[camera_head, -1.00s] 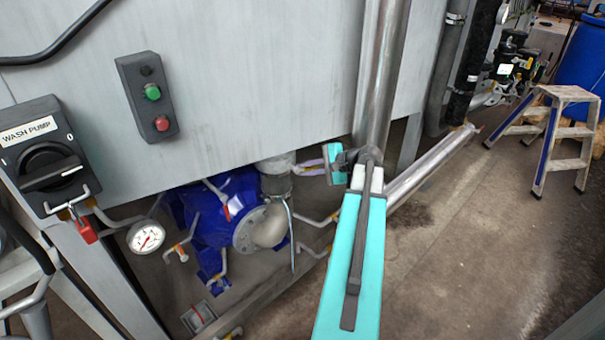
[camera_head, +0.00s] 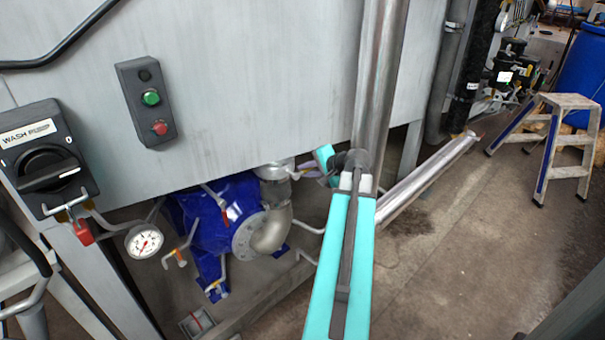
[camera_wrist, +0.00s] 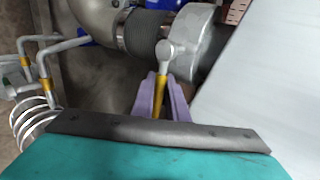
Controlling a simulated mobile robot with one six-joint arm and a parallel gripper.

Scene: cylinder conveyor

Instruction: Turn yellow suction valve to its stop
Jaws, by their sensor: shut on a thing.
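In the wrist view, the yellow suction valve handle (camera_wrist: 161,88) runs down from a grey metal hub (camera_wrist: 172,52) on the side of the pipe fitting. The purple fingers of my gripper (camera_wrist: 162,92) are shut on the handle, one on each side. The lower end of the handle is hidden behind the dark bar across my gripper. In the head view, my gripper (camera_head: 307,172) is small, beside the pipe fitting (camera_head: 275,188) under the grey panel. The handle cannot be made out there.
A blue pump (camera_head: 222,212) with a curved metal elbow (camera_head: 272,232) is close to the left of my gripper. A grey panel (camera_head: 250,85) hangs above. A pressure gauge (camera_head: 144,241) and thin pipes are at lower left.

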